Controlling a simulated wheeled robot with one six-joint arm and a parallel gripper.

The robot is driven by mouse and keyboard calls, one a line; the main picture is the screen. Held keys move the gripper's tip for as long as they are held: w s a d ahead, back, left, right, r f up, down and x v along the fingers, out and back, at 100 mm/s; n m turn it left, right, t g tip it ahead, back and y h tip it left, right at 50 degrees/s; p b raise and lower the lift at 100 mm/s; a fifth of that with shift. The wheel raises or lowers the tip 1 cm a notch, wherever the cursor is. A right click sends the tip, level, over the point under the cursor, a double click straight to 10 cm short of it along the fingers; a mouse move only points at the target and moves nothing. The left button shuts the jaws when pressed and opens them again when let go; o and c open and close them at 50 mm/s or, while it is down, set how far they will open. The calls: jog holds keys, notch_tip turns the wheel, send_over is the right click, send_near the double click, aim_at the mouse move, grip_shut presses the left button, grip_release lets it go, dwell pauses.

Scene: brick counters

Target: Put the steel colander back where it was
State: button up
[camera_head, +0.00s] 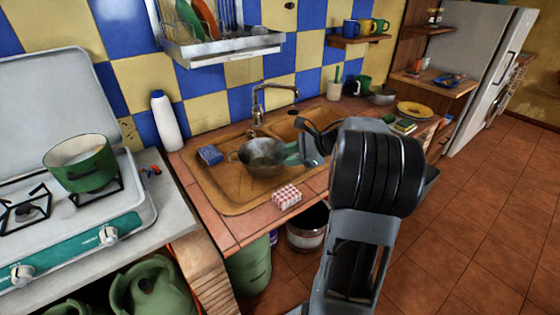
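The steel colander (262,157) is a grey metal bowl with a small handle on its left side. It appears in or just above the brown sink (232,197), close to the basin. My gripper (298,153) is at the colander's right side, with its fingers by the rim. My arm comes in from the lower right and hides part of the sink and counter. I cannot tell whether the fingers are closed on the rim or apart from it.
A faucet (262,100) stands behind the sink. A blue sponge (209,154) and a red-checked item (287,196) lie on the sink's edges. A white bottle (166,120) stands at left, near the stove with a green pot (84,171). A dish rack (222,46) hangs above.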

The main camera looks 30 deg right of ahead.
jog(key=w+a+r+m+t+h, duration=0.3)
jog(key=w+r+m+t+h, duration=0.4)
jog(key=m, duration=0.9)
jog(key=s+a+f+m+g, duration=0.4)
jog(key=s+m, duration=0.3)
jog(key=m, duration=0.4)
jog(key=s+a+f+m+g, duration=0.4)
jog(key=s+a+m, duration=0.2)
jog(key=m, duration=0.5)
jog(key=s+a+f+m+g+h, duration=0.1)
jog(key=s+a+f+m+g, duration=0.2)
jog(key=s+m, duration=0.7)
jog(key=shift+a+f+m+g, duration=0.4)
jog(key=shift+a+m+g, duration=0.2)
jog(key=shift+a+m, duration=0.5)
jog(key=shift+s+d, duration=0.1)
